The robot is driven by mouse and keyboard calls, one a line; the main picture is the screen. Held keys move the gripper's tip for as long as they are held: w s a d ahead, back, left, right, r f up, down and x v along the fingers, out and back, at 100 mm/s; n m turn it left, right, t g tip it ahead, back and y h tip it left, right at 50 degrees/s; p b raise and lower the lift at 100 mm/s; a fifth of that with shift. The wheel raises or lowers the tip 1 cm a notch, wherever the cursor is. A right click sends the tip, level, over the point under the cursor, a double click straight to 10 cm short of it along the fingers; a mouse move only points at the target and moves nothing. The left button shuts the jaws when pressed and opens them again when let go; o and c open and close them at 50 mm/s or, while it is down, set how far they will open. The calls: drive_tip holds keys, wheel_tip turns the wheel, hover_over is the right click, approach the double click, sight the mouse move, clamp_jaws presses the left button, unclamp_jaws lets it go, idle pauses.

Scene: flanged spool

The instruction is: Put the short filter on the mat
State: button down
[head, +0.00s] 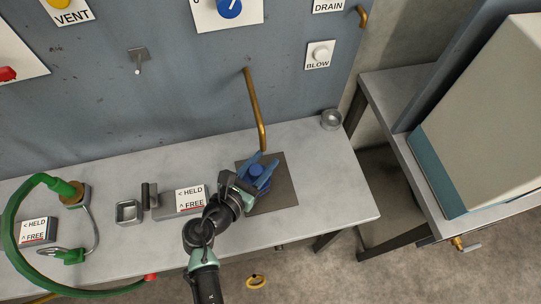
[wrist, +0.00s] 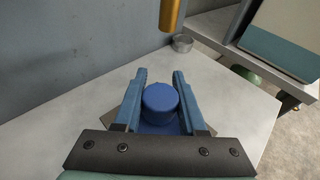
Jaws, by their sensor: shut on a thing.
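The short filter (head: 257,171) is a blue flanged spool with a round top. In the wrist view the filter (wrist: 160,101) stands between the two blue fingers, its wider flange below the top. My gripper (head: 264,163) is shut on it; in the wrist view the gripper's (wrist: 159,77) fingertips reach past the top on both sides. The mat (head: 280,194) is a dark grey square on the bench, under and around the filter in the head view. Mat corners (wrist: 116,116) show beside the fingers. The filter's underside is hidden, so I cannot tell whether it touches the mat.
A brass pipe (head: 255,110) hangs down close behind the gripper. A grey metal cup (head: 331,119) stands at the bench's back right corner. Left are a HELD/FREE block (head: 180,203), a square metal ring (head: 129,211) and a green hose (head: 11,210). The bench right of the mat is clear.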

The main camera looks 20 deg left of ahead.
sight(264, 167)
drive_tip(key=x, duration=0.3)
drive_tip(key=shift+w+d+r, duration=0.1)
drive_tip(key=shift+w+r, duration=0.15)
drive_tip(key=shift+w, duration=0.15)
drive_tip(key=shift+s+f+b, duration=0.1)
drive_tip(key=shift+f+b, duration=0.35)
drive_tip(key=shift+f, duration=1.1)
drive_tip(key=shift+f, duration=0.15)
drive_tip(key=shift+c, duration=2.4)
unclamp_jaws()
